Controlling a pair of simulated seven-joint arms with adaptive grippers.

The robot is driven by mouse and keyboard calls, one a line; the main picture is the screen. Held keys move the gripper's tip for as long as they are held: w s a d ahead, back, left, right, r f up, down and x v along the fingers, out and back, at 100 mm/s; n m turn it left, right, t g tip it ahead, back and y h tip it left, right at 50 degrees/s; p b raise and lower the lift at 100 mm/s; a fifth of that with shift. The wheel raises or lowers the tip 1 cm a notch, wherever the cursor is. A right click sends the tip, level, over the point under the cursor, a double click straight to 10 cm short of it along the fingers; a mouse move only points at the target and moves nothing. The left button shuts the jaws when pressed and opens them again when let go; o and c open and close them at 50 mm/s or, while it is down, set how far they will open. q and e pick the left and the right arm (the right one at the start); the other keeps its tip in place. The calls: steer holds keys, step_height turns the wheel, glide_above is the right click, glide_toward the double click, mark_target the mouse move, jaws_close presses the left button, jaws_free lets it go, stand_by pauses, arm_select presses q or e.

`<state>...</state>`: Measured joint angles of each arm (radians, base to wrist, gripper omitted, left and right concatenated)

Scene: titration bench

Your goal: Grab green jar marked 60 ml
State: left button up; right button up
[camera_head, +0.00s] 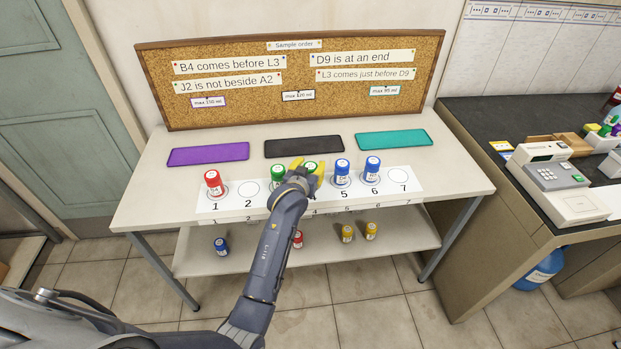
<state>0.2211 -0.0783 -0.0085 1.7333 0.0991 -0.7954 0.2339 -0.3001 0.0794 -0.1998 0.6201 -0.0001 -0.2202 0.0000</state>
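Two green-capped jars stand close together on the white numbered strip (408,185). One green jar (278,173) is around place 3, just left of my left gripper. The other green jar (311,166) is around place 4, and its cap shows between the yellow fingertips of my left gripper (308,168). The fingers are on either side of that cap. I cannot tell whether they touch it. My wrist hides the jar's lower part, and the volume marks are too small to read. My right gripper is not in view.
A red jar (213,183) stands at place 1, and blue jars (342,172) (372,169) at 5 and 6. Places 2 and 7 are empty. Purple (208,154), black (303,146) and teal (394,140) mats lie bare behind. More jars stand on the lower shelf (400,242).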

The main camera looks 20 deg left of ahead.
arm_select(q)
jaws_close()
